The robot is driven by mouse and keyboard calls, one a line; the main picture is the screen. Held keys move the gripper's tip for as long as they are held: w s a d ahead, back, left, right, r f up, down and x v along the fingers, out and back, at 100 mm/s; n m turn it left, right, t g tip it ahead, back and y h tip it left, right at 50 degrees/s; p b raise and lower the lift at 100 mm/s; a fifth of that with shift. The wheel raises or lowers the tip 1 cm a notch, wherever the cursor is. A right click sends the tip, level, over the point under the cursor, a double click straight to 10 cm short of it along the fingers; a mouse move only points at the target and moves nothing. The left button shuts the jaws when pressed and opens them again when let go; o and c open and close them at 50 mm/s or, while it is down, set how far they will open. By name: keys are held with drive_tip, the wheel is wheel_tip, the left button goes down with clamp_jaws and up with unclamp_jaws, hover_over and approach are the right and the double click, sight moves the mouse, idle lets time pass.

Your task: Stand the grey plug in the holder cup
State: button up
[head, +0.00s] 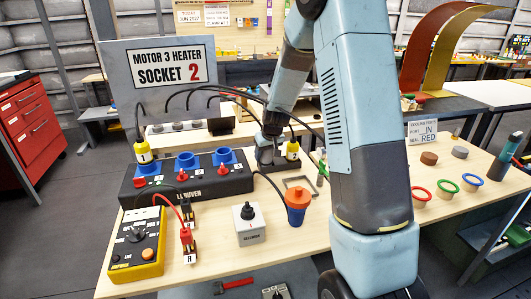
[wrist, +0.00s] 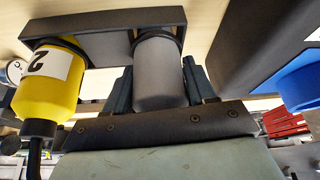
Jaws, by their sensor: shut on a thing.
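My gripper (wrist: 160,92) is shut on the grey plug (wrist: 160,75), with one finger on each side of it. In the head view my gripper (head: 270,138) points down at the dark holder (head: 265,166), behind the right end of the socket block. In the wrist view the plug's far end meets a dark ring of the holder (wrist: 105,24); how deep it sits in that cup I cannot tell. A yellow plug (wrist: 48,92) marked 2 stands in the other cup, and also shows in the head view (head: 292,150). The grey plug is largely hidden in the head view.
The dark socket block (head: 225,184) with blue sockets stands left of the holder. Another yellow plug (head: 143,152) is at its left end. A yellow tester (head: 138,245), a grey switch box (head: 249,225) and an orange-topped cup (head: 297,205) stand in front. Cables arch behind my gripper.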

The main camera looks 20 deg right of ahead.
drive_tip(key=shift+f, duration=0.1)
drive_tip(key=o, duration=1.2)
drive_tip(key=v, duration=1.3)
drive_tip(key=shift+s+r, duration=0.1)
drive_tip(key=shift+r, duration=0.3)
